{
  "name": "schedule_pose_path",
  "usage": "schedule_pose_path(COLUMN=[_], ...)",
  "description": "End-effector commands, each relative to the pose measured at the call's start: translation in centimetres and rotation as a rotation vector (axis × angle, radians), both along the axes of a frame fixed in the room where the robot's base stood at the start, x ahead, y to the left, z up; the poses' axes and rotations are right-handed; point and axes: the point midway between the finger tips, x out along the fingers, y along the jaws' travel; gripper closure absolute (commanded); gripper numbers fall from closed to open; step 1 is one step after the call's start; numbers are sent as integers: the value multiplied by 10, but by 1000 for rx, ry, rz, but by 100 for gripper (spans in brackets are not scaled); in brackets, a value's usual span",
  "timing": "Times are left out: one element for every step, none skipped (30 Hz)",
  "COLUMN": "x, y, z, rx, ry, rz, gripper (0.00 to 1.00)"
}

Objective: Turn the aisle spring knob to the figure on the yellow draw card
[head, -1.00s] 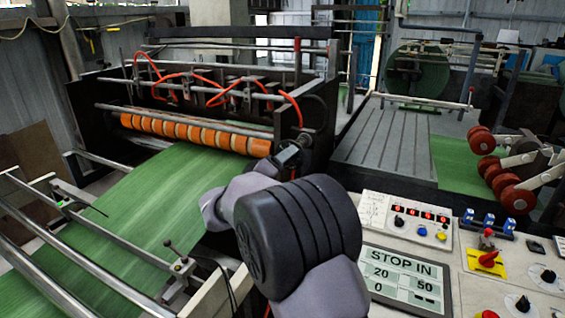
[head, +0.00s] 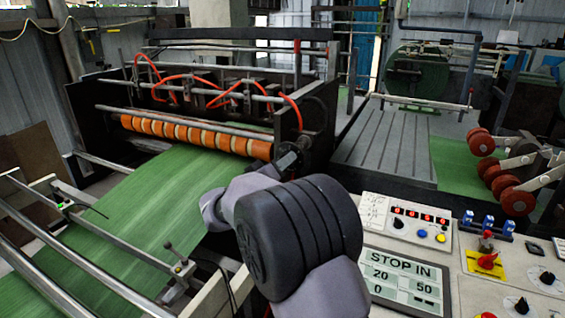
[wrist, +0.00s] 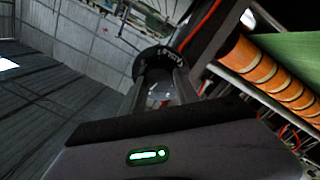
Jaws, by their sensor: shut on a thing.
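The aisle spring knob sits at the aisle-side end of the machine's roller frame, mostly hidden in the head view by my gripper (head: 288,160). In the wrist view, a dark round dial collar (wrist: 153,60) with faint pale marks lies just beyond my fingertips. My gripper, also in the wrist view (wrist: 158,88), is shut on the knob's grey grip (wrist: 160,98) between its two fingers. I cannot read the dial's figures or its setting. I cannot make out a yellow draw card in either view.
Orange and cream rollers (head: 195,137) and green sack web (head: 140,205) lie left of my arm. A control panel (head: 405,222) and a STOP IN screen (head: 398,281) are at lower right. A grey slatted deck (head: 385,147) lies behind.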

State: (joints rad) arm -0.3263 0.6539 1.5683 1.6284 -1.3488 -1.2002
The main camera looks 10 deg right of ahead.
Motion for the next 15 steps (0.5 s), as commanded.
schedule_pose_path(x=[0, 0, 0, 0, 0, 0, 0, 0, 0, 0, 0, -1, -1, -1, -1], y=[0, 0, 0, 0, 0, 0, 0, -1, -1, -1, -1, -1, -1, -1, -1], z=[1, 1, 1, 1, 1, 2, 2, 2, 1, 1, 1, 1, 1, 1, 1], rx=[32, 55, 86, 110, 133, 164, 186, 210, 241, 264, 287, 317, 340, 364, 394], ry=[-23, -40, -63, -80, -97, -120, -137, -154, -175, -192, -208, -231, -247, -265, -288], rz=[0, 0, 0, 0, 0, -1, 0, 0, 0, 0, 0, 0, 0, 0, -1], gripper=[100, 100, 100, 100, 100, 100, 100, 100, 100, 100, 100, 100, 100, 100, 100])
